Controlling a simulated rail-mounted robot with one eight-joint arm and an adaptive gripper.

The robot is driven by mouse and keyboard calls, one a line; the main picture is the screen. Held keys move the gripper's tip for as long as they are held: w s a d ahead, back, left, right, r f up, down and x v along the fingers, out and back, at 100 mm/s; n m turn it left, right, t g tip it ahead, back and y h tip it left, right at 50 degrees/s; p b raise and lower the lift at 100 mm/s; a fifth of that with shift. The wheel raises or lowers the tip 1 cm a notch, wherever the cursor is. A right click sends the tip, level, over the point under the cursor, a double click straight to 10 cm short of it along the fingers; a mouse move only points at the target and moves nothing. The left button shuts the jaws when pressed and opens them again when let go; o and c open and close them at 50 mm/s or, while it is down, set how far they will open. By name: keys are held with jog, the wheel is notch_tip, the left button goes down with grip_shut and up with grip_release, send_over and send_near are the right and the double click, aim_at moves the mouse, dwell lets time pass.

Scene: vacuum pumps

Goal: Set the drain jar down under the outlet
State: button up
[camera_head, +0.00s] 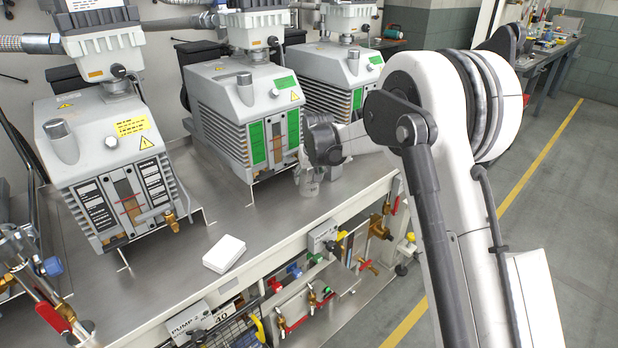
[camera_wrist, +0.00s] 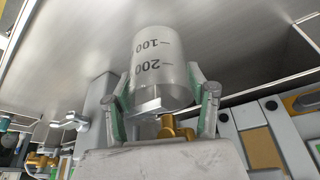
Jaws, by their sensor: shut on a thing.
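The drain jar (camera_wrist: 160,65) is a clear-grey cylinder with dark 100 and 200 marks. My gripper (camera_wrist: 160,88) is shut on it, with a green-padded finger on each side. The brass outlet (camera_wrist: 176,129) shows close to the jar's mouth end in the wrist view; I cannot tell whether it is over the opening. In the head view the jar (camera_head: 310,187) is small and partly hidden below my gripper (camera_head: 308,172), in front of the middle pump (camera_head: 240,110). I cannot tell whether its base touches the bench (camera_head: 285,225).
A left pump (camera_head: 105,150) with its own brass outlet (camera_head: 171,220) and a right pump (camera_head: 335,75) flank the middle one. A white box (camera_head: 224,254) lies on the bench to the left. Valves and fittings (camera_head: 310,300) line the bench front. Bare bench lies between box and jar.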

jog(key=shift+f, duration=0.2)
dwell(0.3)
jog(key=o, duration=1.3)
jog(key=shift+c, duration=0.2)
jog(key=v, duration=1.2)
